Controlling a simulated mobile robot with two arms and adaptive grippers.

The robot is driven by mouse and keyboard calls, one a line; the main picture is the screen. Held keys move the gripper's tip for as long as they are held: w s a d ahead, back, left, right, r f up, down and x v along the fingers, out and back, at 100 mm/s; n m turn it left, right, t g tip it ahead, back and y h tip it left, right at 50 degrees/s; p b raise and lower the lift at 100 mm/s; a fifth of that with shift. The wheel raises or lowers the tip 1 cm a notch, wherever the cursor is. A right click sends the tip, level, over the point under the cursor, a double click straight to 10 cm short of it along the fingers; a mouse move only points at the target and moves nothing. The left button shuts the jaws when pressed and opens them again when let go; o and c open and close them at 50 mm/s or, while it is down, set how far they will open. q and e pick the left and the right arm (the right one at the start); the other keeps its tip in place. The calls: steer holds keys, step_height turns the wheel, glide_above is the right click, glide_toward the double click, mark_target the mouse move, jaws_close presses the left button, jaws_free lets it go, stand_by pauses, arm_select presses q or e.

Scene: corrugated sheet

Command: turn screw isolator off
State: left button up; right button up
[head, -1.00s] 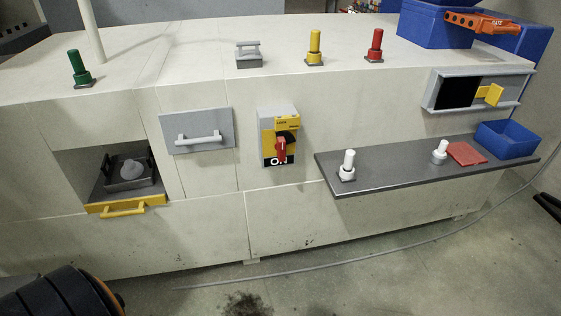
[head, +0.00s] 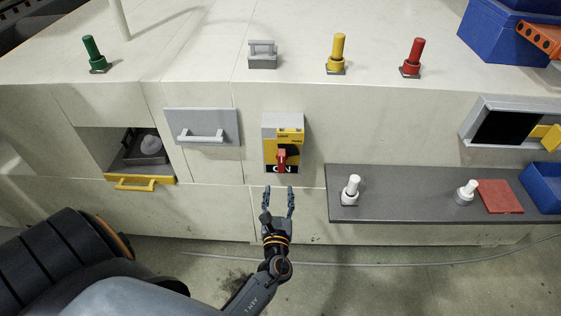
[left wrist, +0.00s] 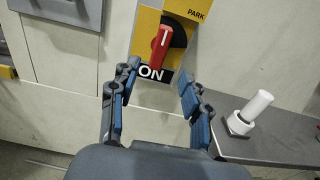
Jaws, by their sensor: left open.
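The screw isolator (head: 283,135) is a grey and yellow box on the front of the pale cabinet. Its red knob (head: 281,160) sits on a black disc and stands near upright, above the word ON. In the left wrist view the red knob (left wrist: 161,47) shows close up, tilted slightly. My left gripper (head: 278,192) is open and empty, just below and in front of the isolator. In the wrist view its two fingers (left wrist: 158,85) stand either side of the ON label, apart from the knob. My right gripper is not in view.
A grey shelf (head: 410,208) with white posts juts out right of my left gripper. A drawer with a grey handle (head: 200,138) and an opening with a yellow handle (head: 140,184) are on the left. The floor below the cabinet is clear apart from a cable.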

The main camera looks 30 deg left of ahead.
mark_target(281, 163)
arm_select(q)
steer(key=b+x, duration=0.2)
steer(key=x, duration=0.9)
steer(key=shift+w+d+f, duration=0.1)
steer(key=shift+w+f, duration=0.1)
steer(key=shift+w, duration=0.15)
steer(key=shift+w+a, duration=0.3)
steer(key=shift+w, duration=0.2)
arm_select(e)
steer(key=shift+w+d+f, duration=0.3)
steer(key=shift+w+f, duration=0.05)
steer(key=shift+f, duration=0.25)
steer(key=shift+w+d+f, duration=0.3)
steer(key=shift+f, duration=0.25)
arm_select(q)
jaws_close()
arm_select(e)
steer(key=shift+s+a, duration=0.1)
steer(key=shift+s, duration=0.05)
